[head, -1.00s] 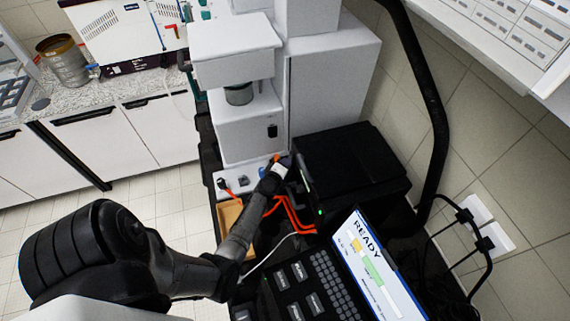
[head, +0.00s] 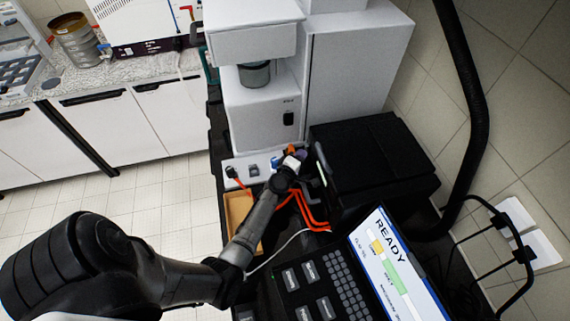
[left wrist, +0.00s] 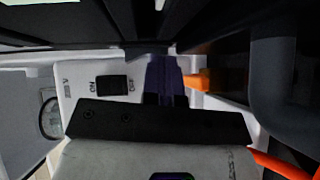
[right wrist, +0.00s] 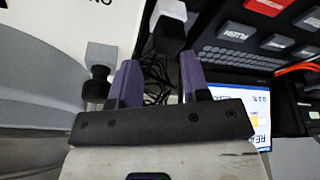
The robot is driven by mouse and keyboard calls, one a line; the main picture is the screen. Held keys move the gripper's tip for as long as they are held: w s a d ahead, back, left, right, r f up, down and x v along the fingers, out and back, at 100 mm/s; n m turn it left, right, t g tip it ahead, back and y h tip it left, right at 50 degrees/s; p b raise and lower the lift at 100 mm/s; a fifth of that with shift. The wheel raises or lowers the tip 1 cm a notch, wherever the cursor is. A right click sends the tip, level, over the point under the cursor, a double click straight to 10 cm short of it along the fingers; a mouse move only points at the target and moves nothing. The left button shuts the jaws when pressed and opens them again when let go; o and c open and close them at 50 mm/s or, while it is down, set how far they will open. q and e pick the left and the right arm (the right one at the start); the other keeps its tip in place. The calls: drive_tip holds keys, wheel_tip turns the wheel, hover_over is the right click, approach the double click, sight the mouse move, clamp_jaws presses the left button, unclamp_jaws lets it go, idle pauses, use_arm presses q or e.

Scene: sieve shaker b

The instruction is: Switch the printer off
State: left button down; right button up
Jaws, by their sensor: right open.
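The black box-shaped machine (head: 375,165), which looks like the printer, stands right of the white apparatus, with a small green light on its near left edge. My left gripper (head: 297,158) is beside its left side. In the left wrist view, its purple fingers (left wrist: 166,80) are together, with nothing seen between them. A black rocker switch (left wrist: 115,85) marked ON and OFF sits on a white panel left of the fingers, apart from them. My right gripper (right wrist: 160,80) shows only in the right wrist view, open, with a dark block-like part beyond its fingers.
A white socket strip (head: 247,170) with plugs lies left of my left gripper. Orange cables (head: 308,212) run beside the black machine; an orange part (left wrist: 197,80) is close to my left fingers. A keypad (head: 325,285) and a READY screen (head: 390,265) stand in front.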

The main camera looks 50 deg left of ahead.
use_arm(q)
drive_tip(key=s+a+v, duration=0.1)
drive_tip(key=a+v, duration=0.1)
drive_tip(key=v, duration=1.1)
drive_tip(key=shift+a+p, duration=0.25)
drive_tip(key=shift+p, duration=0.05)
drive_tip(key=shift+w+f, duration=0.1)
